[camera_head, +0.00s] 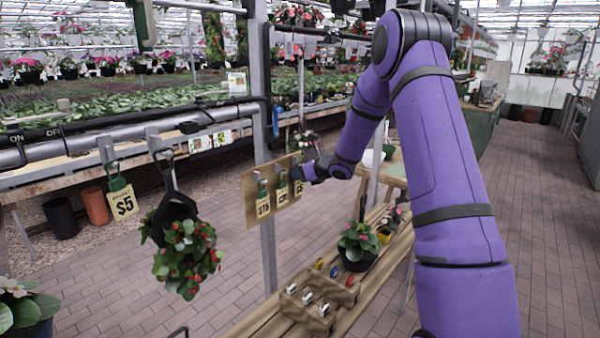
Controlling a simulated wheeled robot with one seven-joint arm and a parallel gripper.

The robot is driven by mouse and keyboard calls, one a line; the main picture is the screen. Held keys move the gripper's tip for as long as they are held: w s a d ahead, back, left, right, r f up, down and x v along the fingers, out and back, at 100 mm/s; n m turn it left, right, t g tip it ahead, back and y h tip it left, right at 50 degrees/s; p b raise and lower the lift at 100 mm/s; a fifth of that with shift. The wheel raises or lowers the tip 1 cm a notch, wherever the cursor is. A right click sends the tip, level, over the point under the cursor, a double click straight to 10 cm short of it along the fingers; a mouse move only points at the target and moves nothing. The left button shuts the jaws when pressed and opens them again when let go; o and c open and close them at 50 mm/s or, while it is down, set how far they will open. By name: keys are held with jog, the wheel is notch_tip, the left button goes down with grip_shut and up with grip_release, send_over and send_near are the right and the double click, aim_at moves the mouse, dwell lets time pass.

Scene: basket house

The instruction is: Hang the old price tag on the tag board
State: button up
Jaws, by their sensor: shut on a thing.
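The tag board (250,184) is a tan panel fixed at the grey post. Two yellow tags with green tops hang on it, a $15 tag (263,206) and one to its right that looks like $20 (282,195). My gripper (300,174) is at the board's right side, shut on a third yellow tag, the old price tag (299,188). Its print is too small to read surely, and my gripper hides its top. I cannot tell whether it touches a hook. A yellow $5 tag (124,203) hangs from the rail at the left, beside a hanging plant basket (182,240).
The grey post (266,245) stands right beside the board. Below is a wooden bench (262,325) with a potted plant (357,245) and a holder of small coloured items (318,297). Planted beds fill the back left. The brick floor at right is open.

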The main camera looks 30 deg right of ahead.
jog(key=o, duration=0.8)
jog(key=v, duration=1)
jog(key=shift+s+r, duration=0.2)
jog(key=shift+s, duration=0.15)
